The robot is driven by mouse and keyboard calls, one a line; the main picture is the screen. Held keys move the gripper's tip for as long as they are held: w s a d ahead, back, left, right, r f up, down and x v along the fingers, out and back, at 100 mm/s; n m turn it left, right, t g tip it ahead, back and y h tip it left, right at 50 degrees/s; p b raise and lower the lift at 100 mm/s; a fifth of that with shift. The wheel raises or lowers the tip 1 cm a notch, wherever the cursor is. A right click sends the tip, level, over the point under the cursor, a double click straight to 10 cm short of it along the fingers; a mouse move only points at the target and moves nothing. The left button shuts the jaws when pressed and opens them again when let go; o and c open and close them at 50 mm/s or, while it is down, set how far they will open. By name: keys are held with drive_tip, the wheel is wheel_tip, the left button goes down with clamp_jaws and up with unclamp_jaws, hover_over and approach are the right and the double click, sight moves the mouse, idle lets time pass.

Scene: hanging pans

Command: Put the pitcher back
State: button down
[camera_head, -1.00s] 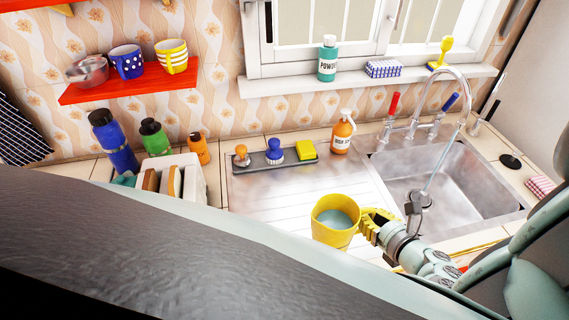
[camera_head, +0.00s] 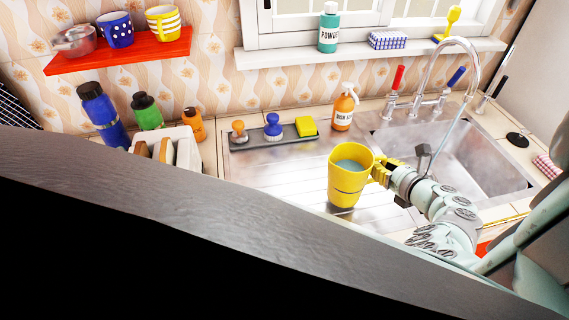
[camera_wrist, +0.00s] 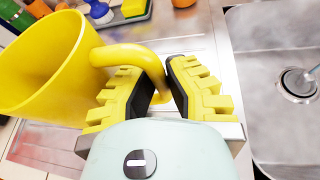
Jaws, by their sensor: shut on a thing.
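The yellow pitcher (camera_head: 342,190) is over the ribbed steel drainboard (camera_head: 290,175), left of the sink, its open top up. In the head view, a bluish-grey surface shows inside it. Whether its base touches the drainboard is unclear. My gripper (camera_head: 381,173) is to the right of the pitcher, its yellow fingers shut on the handle. In the wrist view, the pitcher (camera_wrist: 45,60) fills the left side, and its handle passes between the fingers of my gripper (camera_wrist: 152,82).
The steel sink (camera_head: 470,165) and curved faucet (camera_head: 437,62) are to the right; a thin stream shows. A tray (camera_head: 255,143) with brushes and a sponge, plus a soap bottle (camera_head: 344,108), stand behind. The red shelf (camera_head: 120,55) holds a pan and mugs.

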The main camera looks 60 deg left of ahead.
wheel_tip(320, 180, down, 2)
drive_tip(key=shift+s+a+f+b, duration=0.1)
drive_tip(key=shift+b, duration=0.65)
drive_tip(key=shift+r, duration=0.2)
drive_tip(key=shift+f, duration=0.1)
drive_tip(key=c, duration=1.5)
unclamp_jaws()
drive_tip(key=shift+f, duration=0.15)
drive_tip(key=o, duration=0.4)
